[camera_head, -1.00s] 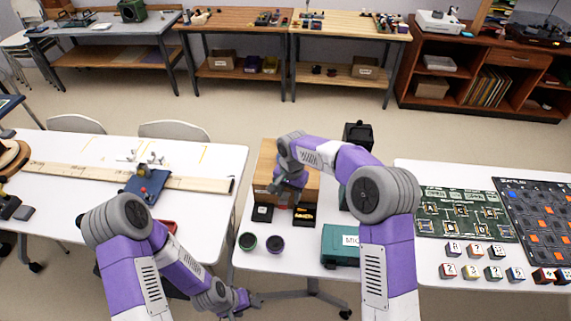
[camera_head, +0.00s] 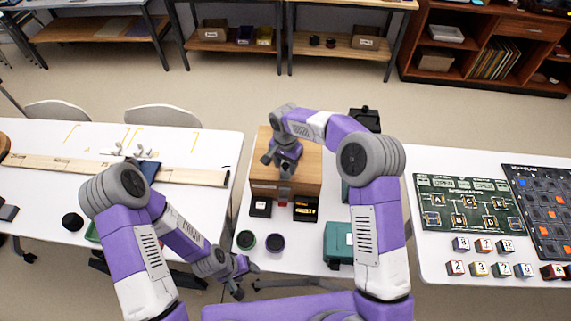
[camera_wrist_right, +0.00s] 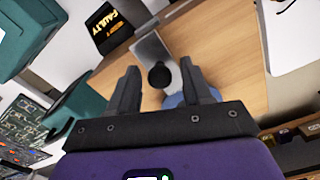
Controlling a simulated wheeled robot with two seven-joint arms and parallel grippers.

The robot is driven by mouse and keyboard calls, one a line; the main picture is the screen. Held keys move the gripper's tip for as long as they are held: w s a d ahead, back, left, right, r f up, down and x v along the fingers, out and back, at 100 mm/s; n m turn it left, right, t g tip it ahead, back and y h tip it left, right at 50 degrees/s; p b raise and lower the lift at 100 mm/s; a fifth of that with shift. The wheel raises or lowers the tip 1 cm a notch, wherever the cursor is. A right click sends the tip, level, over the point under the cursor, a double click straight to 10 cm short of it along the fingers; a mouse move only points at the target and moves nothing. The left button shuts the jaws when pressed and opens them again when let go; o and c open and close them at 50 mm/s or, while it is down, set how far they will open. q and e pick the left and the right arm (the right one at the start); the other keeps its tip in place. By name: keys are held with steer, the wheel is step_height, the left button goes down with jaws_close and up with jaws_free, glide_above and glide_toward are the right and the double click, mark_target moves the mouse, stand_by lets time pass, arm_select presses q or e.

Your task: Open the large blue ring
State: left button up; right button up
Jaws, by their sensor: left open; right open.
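My right gripper (camera_head: 282,168) hangs over a wooden box (camera_head: 312,170) on the middle table. In the right wrist view my right gripper (camera_wrist_right: 160,85) is open and nothing is clasped between its fingers. Beyond the fingers are a grey metal plate (camera_wrist_right: 148,48) and a dark round knob (camera_wrist_right: 159,75). A small blue rounded piece (camera_wrist_right: 174,101) shows low between the fingers, partly hidden; I cannot tell whether it is the large blue ring. No other blue ring is clearly visible. My left gripper (camera_head: 238,279) is open, low at the middle table's left front, away from the box.
A black box labelled FAULTY (camera_head: 305,209) and another black box (camera_head: 260,207) stand before the wooden box. A teal case (camera_head: 338,243) is at right. Side tables flank the middle one.

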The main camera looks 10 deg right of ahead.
steer(key=shift+f, duration=0.2)
jaws_close()
steer(key=shift+r, duration=0.1)
arm_select(q)
step_height(320, 180, up, 8)
steer(key=p, duration=0.8)
steer(key=shift+r, duration=0.25)
arm_select(e)
steer(key=w+d+r, duration=0.1)
steer(key=w+r, duration=0.4)
steer(key=r, duration=0.5)
steer(key=shift+w+r, duration=0.2)
steer(key=shift+r, duration=0.1)
arm_select(q)
steer(key=shift+s, duration=0.15)
arm_select(e)
steer(key=shift+d, duration=0.1)
